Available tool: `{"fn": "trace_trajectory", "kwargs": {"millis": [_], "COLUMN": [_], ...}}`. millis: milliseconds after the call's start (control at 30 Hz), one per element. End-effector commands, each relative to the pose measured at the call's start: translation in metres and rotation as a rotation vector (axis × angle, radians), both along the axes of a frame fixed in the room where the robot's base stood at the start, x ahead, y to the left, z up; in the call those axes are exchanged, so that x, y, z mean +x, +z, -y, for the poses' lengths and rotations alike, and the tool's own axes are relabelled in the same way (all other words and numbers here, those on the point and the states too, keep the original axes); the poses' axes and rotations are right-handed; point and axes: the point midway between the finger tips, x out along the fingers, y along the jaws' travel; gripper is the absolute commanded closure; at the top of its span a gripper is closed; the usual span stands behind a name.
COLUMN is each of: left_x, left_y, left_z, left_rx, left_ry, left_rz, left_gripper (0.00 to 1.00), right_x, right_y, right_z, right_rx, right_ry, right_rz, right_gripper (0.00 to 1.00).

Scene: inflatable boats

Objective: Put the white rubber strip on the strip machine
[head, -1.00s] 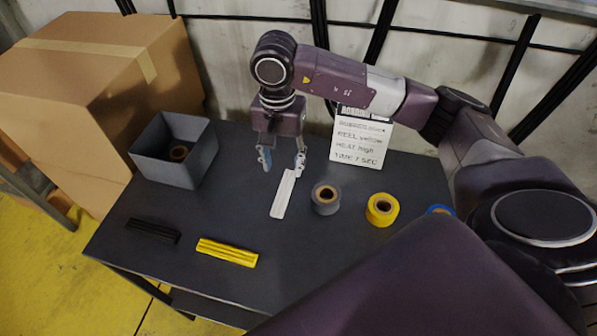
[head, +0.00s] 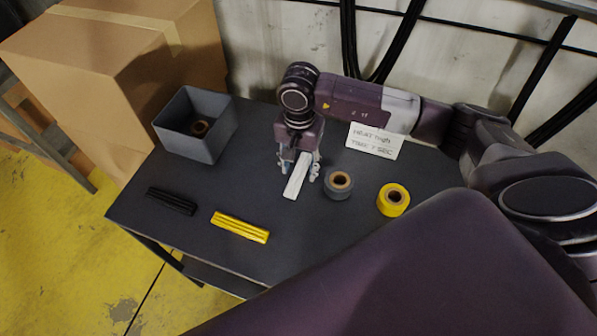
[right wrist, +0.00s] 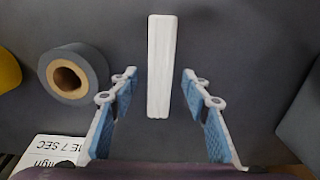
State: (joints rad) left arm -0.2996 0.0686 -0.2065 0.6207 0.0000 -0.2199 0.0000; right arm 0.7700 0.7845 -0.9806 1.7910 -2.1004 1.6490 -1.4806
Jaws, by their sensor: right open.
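The white rubber strip (head: 297,177) lies on the dark table in the head view. It also shows in the right wrist view (right wrist: 161,65), where its near end sits between the open fingers with a gap on each side. My right gripper (head: 298,172) is open above the far end of the strip; in the right wrist view its two blue-padded fingers (right wrist: 158,100) are spread wide and empty. A yellow strip (head: 240,227) and a black strip (head: 171,201) lie at the table's left front. The strip machine cannot be made out. My left gripper is not seen.
A grey roll (head: 338,186) stands close right of the white strip, with a yellow roll (head: 393,200) beyond it. A grey open bin (head: 190,148) holds a roll at the back left. A printed sign (head: 374,141) stands behind. Cardboard boxes (head: 120,75) stand left.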

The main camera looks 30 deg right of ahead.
Motion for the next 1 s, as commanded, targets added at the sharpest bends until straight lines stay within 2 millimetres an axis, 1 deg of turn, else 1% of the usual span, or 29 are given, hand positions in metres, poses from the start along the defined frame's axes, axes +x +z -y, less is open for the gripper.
{"fn": "trace_trajectory", "kwargs": {"millis": [33, 200, 433, 767, 867, 967, 1000], "left_x": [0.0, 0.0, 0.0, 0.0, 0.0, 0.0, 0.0], "left_y": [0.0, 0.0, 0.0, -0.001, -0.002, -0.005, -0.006], "left_z": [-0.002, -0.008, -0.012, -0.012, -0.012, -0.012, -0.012], "left_rx": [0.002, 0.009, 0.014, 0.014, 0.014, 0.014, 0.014], "left_ry": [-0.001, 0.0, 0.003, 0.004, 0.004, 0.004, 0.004], "left_rz": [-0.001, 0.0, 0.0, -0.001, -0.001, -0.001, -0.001], "left_gripper": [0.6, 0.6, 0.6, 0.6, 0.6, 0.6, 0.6], "right_x": [0.0, 0.0, 0.0, 0.001, 0.001, 0.002, 0.002], "right_y": [0.0, 0.0, 0.0, 0.003, 0.01, 0.022, 0.029], "right_z": [0.0, 0.0, 0.0, 0.0, 0.0, 0.0, 0.0], "right_rx": [0.0, 0.0, 0.0, 0.001, 0.001, 0.002, 0.0], "right_ry": [0.0, 0.0, 0.0, 0.0, 0.0, 0.001, 0.001], "right_rz": [0.0, 0.0, 0.0, 0.001, 0.003, 0.005, 0.005], "right_gripper": [0.56, 0.75, 1.0, 1.0, 1.0, 1.0, 1.0]}}
